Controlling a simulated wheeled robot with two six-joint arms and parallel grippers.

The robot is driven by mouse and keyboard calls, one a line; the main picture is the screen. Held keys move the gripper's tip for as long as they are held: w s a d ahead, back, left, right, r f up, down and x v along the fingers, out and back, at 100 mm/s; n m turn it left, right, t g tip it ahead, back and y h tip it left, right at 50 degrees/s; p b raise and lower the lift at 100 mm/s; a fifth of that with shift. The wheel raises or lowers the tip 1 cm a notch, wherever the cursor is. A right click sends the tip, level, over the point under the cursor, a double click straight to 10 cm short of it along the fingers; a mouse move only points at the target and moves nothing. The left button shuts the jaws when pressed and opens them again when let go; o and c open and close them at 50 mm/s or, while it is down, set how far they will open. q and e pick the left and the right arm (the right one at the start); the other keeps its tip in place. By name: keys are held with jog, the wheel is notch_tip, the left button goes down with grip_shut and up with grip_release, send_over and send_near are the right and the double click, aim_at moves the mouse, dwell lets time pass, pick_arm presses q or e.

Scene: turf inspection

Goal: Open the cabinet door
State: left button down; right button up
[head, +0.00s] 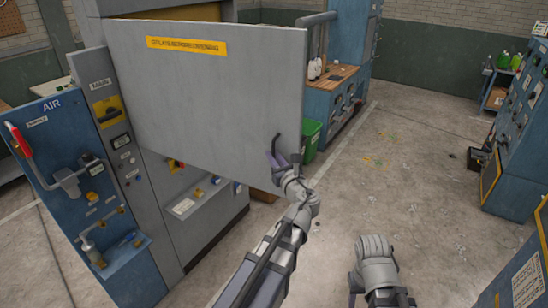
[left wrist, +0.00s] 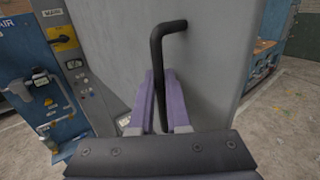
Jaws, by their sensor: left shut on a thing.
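The grey cabinet door (head: 215,90) with a yellow label strip hangs swung out from the grey cabinet (head: 205,226) in the head view, showing part of the interior above it. Its black bar handle (head: 277,142) is near the door's lower right edge. My left gripper (head: 281,160) is at the handle. In the left wrist view the purple fingers (left wrist: 165,105) are closed on either side of the black handle (left wrist: 160,58), with the door (left wrist: 110,40) behind. My right gripper (head: 352,292) is low in the head view, away from the door; its fingers are mostly hidden.
A blue air panel (head: 75,170) with a red lever stands left of the cabinet. A green bin (head: 310,140) and a blue workbench (head: 335,105) are behind the door. Blue machines (head: 520,130) line the right side. The concrete floor (head: 420,190) between is mostly clear.

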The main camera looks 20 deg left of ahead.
pick_arm(q)
jog(key=shift+a, duration=0.1)
jog(key=c, duration=0.9)
grip_release()
jog(key=shift+a, duration=0.1)
jog(key=shift+v, duration=4)
